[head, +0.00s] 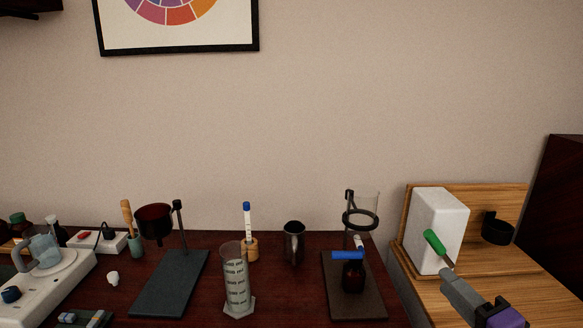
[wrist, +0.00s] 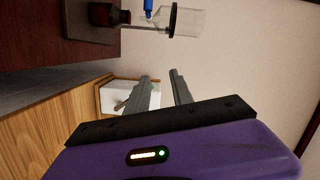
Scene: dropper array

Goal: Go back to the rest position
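My gripper (head: 452,280) is at the lower right in the head view, in front of a white block (head: 430,222) on a wooden stand. In the wrist view my gripper (wrist: 160,76) shows two grey fingers standing apart with nothing held between them. A green handle-like piece (head: 434,242) shows just beyond the fingertips in the head view, against the white block. I cannot tell whether it touches a finger. The white block also shows in the wrist view (wrist: 120,91), partly behind one finger.
A dark stand (head: 168,284) with a funnel-like cup (head: 154,222), a graduated cylinder (head: 236,282), a metal jug (head: 293,242) and a ring stand (head: 355,308) with a dark bottle (head: 353,276) are on the dark table. Wooden shelving (head: 535,262) is at the right.

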